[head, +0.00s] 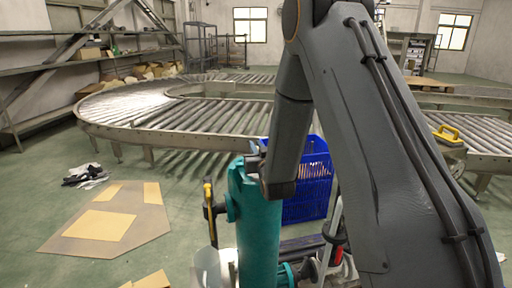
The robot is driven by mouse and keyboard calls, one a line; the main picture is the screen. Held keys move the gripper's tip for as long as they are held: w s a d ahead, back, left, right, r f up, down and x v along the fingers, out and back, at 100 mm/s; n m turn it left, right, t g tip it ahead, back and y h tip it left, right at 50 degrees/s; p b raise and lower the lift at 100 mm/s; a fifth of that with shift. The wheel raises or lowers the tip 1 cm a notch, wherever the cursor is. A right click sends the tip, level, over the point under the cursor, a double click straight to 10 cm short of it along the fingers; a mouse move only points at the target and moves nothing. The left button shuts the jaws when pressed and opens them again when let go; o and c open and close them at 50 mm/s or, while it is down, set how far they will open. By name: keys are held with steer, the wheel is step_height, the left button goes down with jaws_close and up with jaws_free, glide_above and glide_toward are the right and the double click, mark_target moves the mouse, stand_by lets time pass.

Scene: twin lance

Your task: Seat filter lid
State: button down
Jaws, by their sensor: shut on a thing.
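A teal filter housing (259,240) stands upright in the lower middle of the head view, with a teal side fitting on its left. My gripper (256,160) is at the top of the housing, just left of my dark wrist, and shows only as a small dark part. It is shut on the filter lid, but the lid is hard to tell apart from the teal top. I cannot tell whether the lid touches the rim or sits level.
A yellow-and-black lever (209,205) stands close left of the housing. A blue crate (308,185) is behind to the right. A roller conveyor (210,115) curves across the back, with a yellow-handled object (447,132) at right. Flattened cardboard (112,222) lies on the floor at left.

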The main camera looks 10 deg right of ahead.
steer(key=shift+f+b, duration=1.2)
steer(key=shift+f, duration=0.5)
steer(key=shift+r, duration=0.15)
steer(key=shift+r+p, duration=1.05)
steer(key=shift+r, duration=0.7)
steer(key=shift+f+b, duration=1.7)
steer(key=shift+f, duration=0.15)
stand_by(1.2)
steer(key=c, duration=1.7)
jaws_free()
steer(key=shift+s, duration=0.1)
steer(key=s+b, duration=0.1)
steer(key=s, duration=0.6)
steer(key=shift+s+b, duration=0.3)
